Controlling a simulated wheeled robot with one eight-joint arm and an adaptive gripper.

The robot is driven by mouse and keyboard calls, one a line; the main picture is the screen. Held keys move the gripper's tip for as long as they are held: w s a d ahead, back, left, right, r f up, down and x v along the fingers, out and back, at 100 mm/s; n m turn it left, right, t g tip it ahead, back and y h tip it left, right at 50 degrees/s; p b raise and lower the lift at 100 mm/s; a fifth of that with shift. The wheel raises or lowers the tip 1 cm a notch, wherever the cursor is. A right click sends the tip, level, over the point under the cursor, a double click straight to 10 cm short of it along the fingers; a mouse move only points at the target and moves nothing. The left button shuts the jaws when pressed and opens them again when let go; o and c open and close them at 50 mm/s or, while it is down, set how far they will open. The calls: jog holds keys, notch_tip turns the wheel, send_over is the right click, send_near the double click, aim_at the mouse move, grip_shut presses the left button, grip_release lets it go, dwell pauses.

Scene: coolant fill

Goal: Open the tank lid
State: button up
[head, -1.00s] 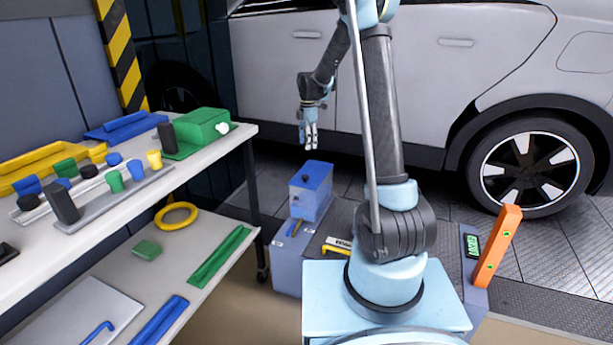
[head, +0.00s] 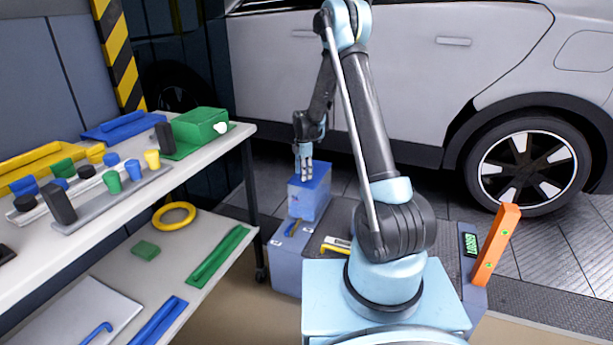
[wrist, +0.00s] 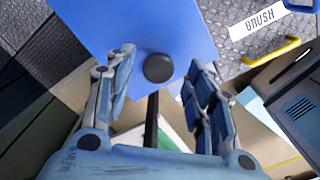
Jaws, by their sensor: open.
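The blue tank (head: 310,200) stands on the low grey-blue unit in the middle of the head view. Its flat blue lid (wrist: 130,25) fills the top middle of the wrist view, with a round black knob (wrist: 158,68) near its front edge. My gripper (head: 304,178) points down just over the tank's top. In the wrist view my gripper (wrist: 165,75) is open, with one finger on each side of the knob and a gap to it on both sides. I cannot tell how far above the knob the fingertips are. In the head view my fingers hide the knob.
A yellow handle (head: 336,249) with a label lies to the right of the tank. A two-level workbench (head: 245,131) with colored parts stands at the left. A white car (head: 420,60) stands behind. An orange post (head: 496,245) rises at the right.

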jog(key=shift+f, duration=0.6)
jog(key=shift+c, duration=0.6)
